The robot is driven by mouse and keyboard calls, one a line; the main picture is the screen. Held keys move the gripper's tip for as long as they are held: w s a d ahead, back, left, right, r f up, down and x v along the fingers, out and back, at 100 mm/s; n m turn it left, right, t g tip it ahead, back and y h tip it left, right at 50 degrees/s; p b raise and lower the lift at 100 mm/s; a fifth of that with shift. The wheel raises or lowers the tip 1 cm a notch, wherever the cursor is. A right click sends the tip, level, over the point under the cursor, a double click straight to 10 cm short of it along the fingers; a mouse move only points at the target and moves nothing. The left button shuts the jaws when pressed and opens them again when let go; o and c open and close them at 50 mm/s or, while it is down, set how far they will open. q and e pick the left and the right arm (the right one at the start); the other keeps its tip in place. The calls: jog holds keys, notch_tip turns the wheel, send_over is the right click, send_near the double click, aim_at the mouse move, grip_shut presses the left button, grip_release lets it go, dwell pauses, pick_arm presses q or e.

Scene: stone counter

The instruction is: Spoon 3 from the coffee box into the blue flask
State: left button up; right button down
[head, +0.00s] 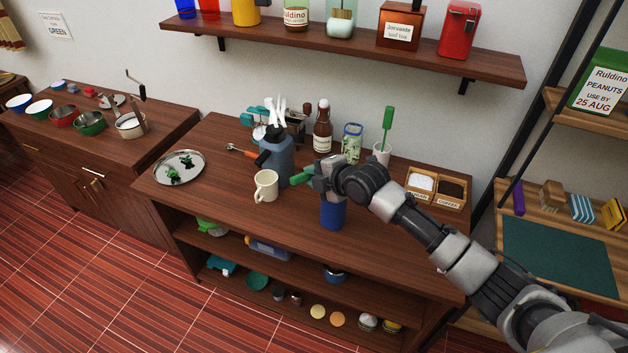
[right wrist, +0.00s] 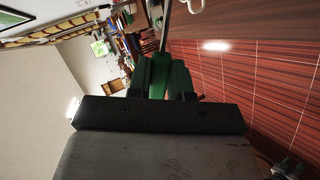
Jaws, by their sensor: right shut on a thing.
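The coffee box (head: 450,204) is a wooden box labelled COFFEE with dark contents, at the counter's right end. A deep-blue cylinder (head: 333,214), apparently the blue flask, stands near the front edge; my right gripper (head: 316,178) is above it and hides its top. That gripper is shut on the green handle (head: 301,174) of a utensil, apparently a spoon. In the right wrist view the green handle (right wrist: 168,76) sits between the fingers, with a thin metal shaft (right wrist: 166,28) running up out of frame. Its bowl is not visible. My left gripper is not in view.
A cream mug (head: 266,186) and a grey-blue jug (head: 278,156) stand left of my gripper. A matching box with white contents (head: 420,195) adjoins the coffee box. A white cup (head: 381,154) holds another green-handled utensil. A bottle (head: 322,128) and jar (head: 351,146) stand behind.

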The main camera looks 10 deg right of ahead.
jog(key=r+g+p, duration=0.1)
jog(key=p, duration=0.1)
jog(key=r+g+h+p, duration=0.1)
jog(key=g+p, duration=0.1)
jog(key=p, duration=0.1)
jog(key=r+n+g+h+p, duration=0.1)
jog(key=r+g+p, duration=0.1)
jog(key=p, duration=0.1)
jog(key=shift+w, duration=0.35)
jog(key=g, duration=0.1)
jog(key=g+h, duration=0.2)
jog(key=shift+w+a+r, duration=0.25)
jog(key=shift+w, duration=0.05)
jog(key=shift+w+a+r+g+h+b, duration=0.15)
jog(key=shift+g+h+b, duration=0.4)
jog(key=shift+g, duration=0.55)
jog(key=shift+b, duration=0.35)
jog(key=shift+r+g+h, duration=0.25)
jog(key=shift+g, duration=0.15)
jog(key=shift+r, duration=0.1)
dwell(1.7)
